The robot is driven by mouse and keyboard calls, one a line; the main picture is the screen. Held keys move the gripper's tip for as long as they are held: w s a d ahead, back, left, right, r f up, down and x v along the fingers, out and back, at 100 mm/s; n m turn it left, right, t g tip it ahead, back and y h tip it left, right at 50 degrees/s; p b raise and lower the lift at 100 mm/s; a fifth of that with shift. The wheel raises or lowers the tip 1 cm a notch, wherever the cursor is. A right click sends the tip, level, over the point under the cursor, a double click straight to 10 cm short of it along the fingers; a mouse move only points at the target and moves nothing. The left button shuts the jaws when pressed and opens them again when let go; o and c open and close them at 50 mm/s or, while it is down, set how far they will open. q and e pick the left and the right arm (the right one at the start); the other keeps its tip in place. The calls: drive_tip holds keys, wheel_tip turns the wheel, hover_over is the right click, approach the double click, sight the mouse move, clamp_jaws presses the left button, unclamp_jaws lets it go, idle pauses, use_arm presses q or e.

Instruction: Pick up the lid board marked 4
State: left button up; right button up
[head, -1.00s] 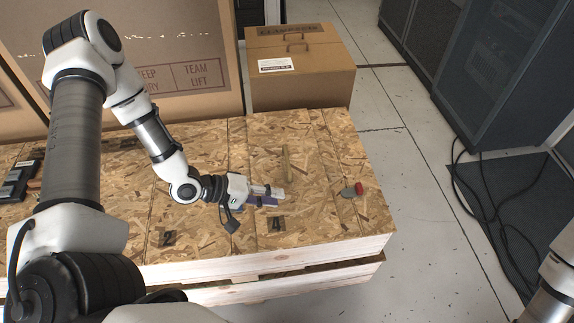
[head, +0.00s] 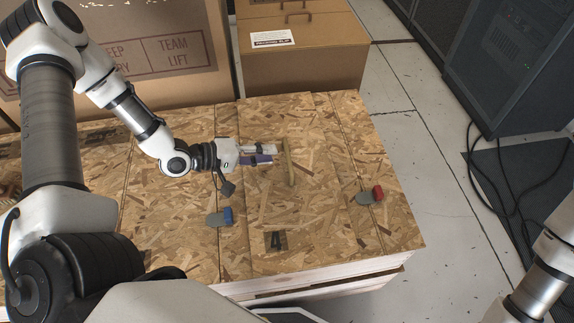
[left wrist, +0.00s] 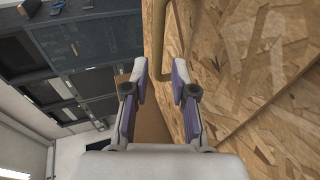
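The lid board marked 4 (head: 318,212) is a tan chipboard panel lying flat on top of the crate, with a dark "4" label (head: 275,240) near its front edge. A pale wooden bar handle (head: 289,165) stands at its middle. My left gripper (head: 271,154) is just left of the handle, fingers pointing at it, not visibly touching it. In the left wrist view the gripper (left wrist: 159,76) is open, and the handle (left wrist: 158,38) shows beyond and between the fingertips. My right gripper is out of view; only part of that arm shows at the right edge.
A cardboard box (head: 303,62) stands behind. Dark racks (head: 510,60) and cables are at the right, with clear floor between.

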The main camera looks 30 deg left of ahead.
sight(288, 154)
use_arm(q)
drive_tip(key=shift+w+d+f+b, duration=0.1)
drive_tip(key=shift+w+d+b, duration=0.1)
drive_tip(key=shift+d, duration=0.2)
drive_tip(key=shift+w+d+f+b, duration=0.1)
drive_tip(key=shift+w+d, duration=0.05)
drive_tip(key=shift+d, duration=0.25)
drive_tip(key=b+x, duration=0.1)
drive_tip(key=x, duration=0.2)
drive_tip(key=shift+w+d+f, duration=0.2)
drive_tip(key=shift+f, duration=0.1)
drive_tip(key=shift+w+d, duration=0.3)
drive_tip(key=shift+r, duration=0.1)
clamp_jaws()
